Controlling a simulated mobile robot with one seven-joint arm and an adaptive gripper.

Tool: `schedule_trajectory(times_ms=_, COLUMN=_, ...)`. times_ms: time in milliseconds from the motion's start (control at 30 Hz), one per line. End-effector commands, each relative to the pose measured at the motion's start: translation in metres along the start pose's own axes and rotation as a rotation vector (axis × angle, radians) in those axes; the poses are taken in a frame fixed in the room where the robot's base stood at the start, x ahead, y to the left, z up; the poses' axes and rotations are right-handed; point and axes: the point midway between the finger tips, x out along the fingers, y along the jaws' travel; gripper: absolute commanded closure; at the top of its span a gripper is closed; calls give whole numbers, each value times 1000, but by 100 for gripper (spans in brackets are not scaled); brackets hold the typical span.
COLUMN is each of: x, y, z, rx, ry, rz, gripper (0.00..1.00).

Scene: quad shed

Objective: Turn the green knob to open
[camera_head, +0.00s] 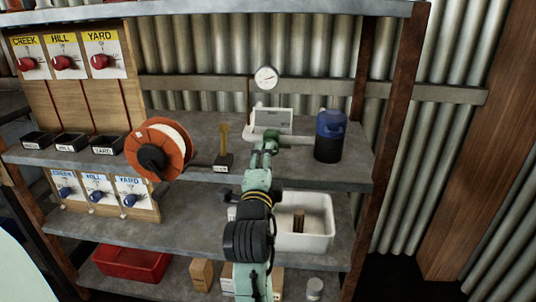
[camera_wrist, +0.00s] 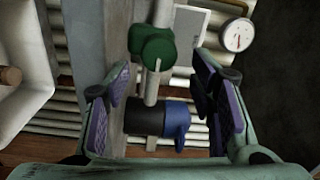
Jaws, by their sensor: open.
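The green knob (camera_wrist: 152,44) shows in the wrist view at the upper middle, on a pale pipe (camera_wrist: 152,88). My gripper (camera_wrist: 160,72) is open, with its purple-padded fingers apart on either side of the picture. The knob appears just beyond the fingertips, nearer the left finger; nothing is held. In the head view the green knob (camera_head: 271,134) shows small at the back of the middle shelf, just beyond my gripper (camera_head: 263,150). My arm hides part of the pipe there. I cannot tell whether the fingers touch the knob.
A round gauge (camera_head: 265,78) stands above a white box (camera_head: 272,119) behind the knob. A blue and black jug (camera_head: 329,136) stands right. An orange reel (camera_head: 159,149) and a yellow-handled tool (camera_head: 223,146) are left. A white basin (camera_head: 318,242) sits on the shelf below.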

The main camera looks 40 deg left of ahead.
Motion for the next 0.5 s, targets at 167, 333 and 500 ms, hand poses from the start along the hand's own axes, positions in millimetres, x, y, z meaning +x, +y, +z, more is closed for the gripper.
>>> schedule_trajectory(times_ms=167, x=-22, y=1, z=0, rx=0, ry=-1, rz=2, gripper=44)
schedule_trajectory(times_ms=333, x=-31, y=0, z=0, rx=0, ry=0, rz=-1, gripper=44)
schedule_trajectory(times_ms=500, x=-32, y=-1, z=0, rx=0, ry=1, rz=-2, gripper=44)
